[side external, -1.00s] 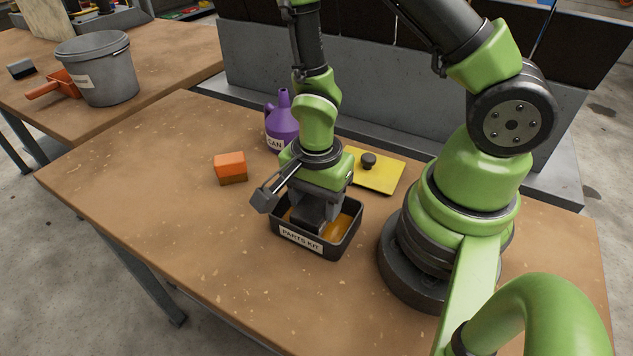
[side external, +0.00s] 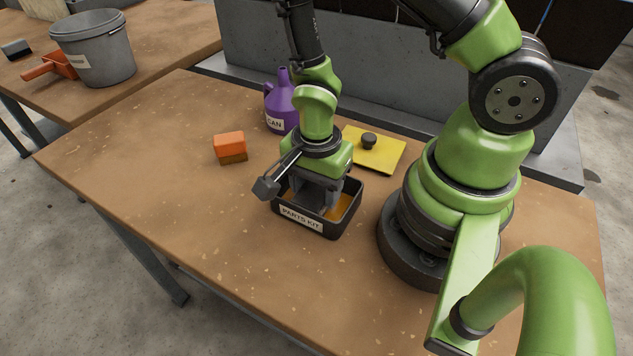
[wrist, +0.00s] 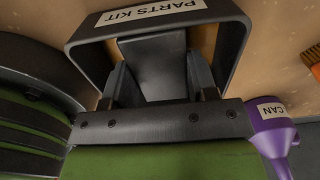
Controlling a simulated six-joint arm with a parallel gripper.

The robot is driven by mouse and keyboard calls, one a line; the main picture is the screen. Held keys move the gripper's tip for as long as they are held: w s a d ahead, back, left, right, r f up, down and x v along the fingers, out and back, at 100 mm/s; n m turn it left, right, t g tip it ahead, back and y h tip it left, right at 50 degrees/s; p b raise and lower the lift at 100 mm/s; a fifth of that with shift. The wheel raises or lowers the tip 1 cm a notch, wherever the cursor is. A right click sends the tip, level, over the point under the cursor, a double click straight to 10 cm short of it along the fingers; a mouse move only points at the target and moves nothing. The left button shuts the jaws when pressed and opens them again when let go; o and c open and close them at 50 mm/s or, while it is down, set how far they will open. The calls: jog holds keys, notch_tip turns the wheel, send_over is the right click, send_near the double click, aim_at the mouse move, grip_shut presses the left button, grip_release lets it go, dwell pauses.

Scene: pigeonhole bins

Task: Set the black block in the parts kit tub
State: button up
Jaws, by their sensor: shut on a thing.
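The parts kit tub (side external: 325,229) is a small black open tub with a white "PARTS KIT" label on the table near my base. In the wrist view the tub (wrist: 85,48) surrounds the fingers. My gripper (side external: 318,208) points down inside the tub. In the wrist view my gripper (wrist: 157,88) is shut on the black block (wrist: 155,62), which sits between the fingers within the tub walls. I cannot tell whether the block touches the tub floor. In the side view the fingers mostly hide the block.
A purple can (side external: 283,108) stands behind the gripper. An orange block (side external: 230,146) lies to the left. A yellow lid with a black knob (side external: 386,155) lies behind the tub. A grey bucket (side external: 100,55) stands on another table. The table's left part is clear.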

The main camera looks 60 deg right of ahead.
aim_at(316, 189)
jog(key=shift+f, duration=0.15)
jog(key=o, duration=1.4)
jog(key=shift+r, duration=4.7)
jog(key=s+r+n+t, duration=0.1)
jog(key=r+n+t, duration=0.1)
jog(key=r+n, duration=0.2)
jog(key=s+r+n+t+y, duration=0.1)
jog(key=s+r+n+t, duration=0.1)
jog(key=r+n, duration=0.3)
jog(key=s+r+n+t+y, duration=0.1)
jog(key=s+r+n+t, duration=0.1)
jog(key=r, duration=0.8)
jog(key=shift+s+r+n+t, duration=0.15)
jog(key=shift+n+t, duration=0.15)
jog(key=shift+n, duration=0.4)
jog(key=shift+r+n+t, duration=0.15)
jog(key=shift+n+t, duration=0.15)
jog(key=shift+n, duration=0.4)
